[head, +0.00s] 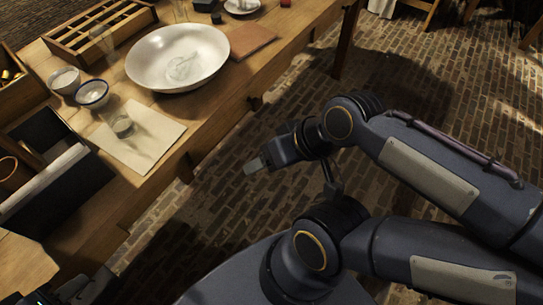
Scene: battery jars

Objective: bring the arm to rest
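My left gripper (75,291) shows at the bottom left corner, dark and partly cut off by the frame edge. Its fingertips are not clear, and I see nothing plainly held in it. My other arm reaches in from the right, bent, over the brick floor. Its gripper (254,166) hangs in the air to the right of the wooden table (225,100), apart from it. Its pale fingertips are small, and the gap between them cannot be made out. No object shows in it.
A glass jar (122,126) stands on a pale sheet (150,150). A large white bowl (140,62) holds something clear. Two small bowls (64,80) (91,94), a slotted wooden rack (100,30), a brown board (250,38) and a dark box (75,172) crowd the table.

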